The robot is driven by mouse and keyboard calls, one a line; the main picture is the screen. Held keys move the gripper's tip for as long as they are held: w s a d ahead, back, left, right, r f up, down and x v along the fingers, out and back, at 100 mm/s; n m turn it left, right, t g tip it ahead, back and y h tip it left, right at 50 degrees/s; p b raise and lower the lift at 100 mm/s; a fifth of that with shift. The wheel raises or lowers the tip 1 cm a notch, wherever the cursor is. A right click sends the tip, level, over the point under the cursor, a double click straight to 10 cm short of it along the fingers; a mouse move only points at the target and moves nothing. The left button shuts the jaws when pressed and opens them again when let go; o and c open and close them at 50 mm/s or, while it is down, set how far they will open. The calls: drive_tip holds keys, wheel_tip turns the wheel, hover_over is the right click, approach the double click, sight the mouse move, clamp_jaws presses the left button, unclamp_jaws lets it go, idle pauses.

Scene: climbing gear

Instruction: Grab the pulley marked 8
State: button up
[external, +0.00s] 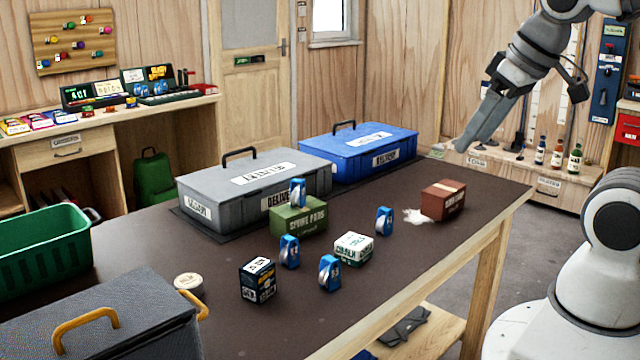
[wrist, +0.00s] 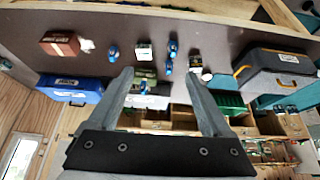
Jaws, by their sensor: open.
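Several blue pulleys are on the dark tabletop: one at the right (external: 384,221), one in front (external: 330,272), and one left of it (external: 289,251). Another blue pulley (external: 298,192) stands on top of the green box (external: 299,222). Their numbers are too small to read, so I cannot tell which is marked 8. My gripper (external: 464,147) is open and empty, high above the far right of the table, apart from all the pulleys. In the wrist view, pulleys (wrist: 113,52) show beyond the spread fingers.
A white chalk box (external: 353,248), a dark box (external: 258,281) and a round tin (external: 188,284) stand among the pulleys. A red-brown box (external: 443,200) lies beside white powder. Grey (external: 255,188) and blue (external: 360,153) cases line the back; a green crate (external: 40,250) is left.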

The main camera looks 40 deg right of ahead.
drive_tip(key=shift+c, duration=0.6)
drive_tip(key=shift+w, duration=0.1)
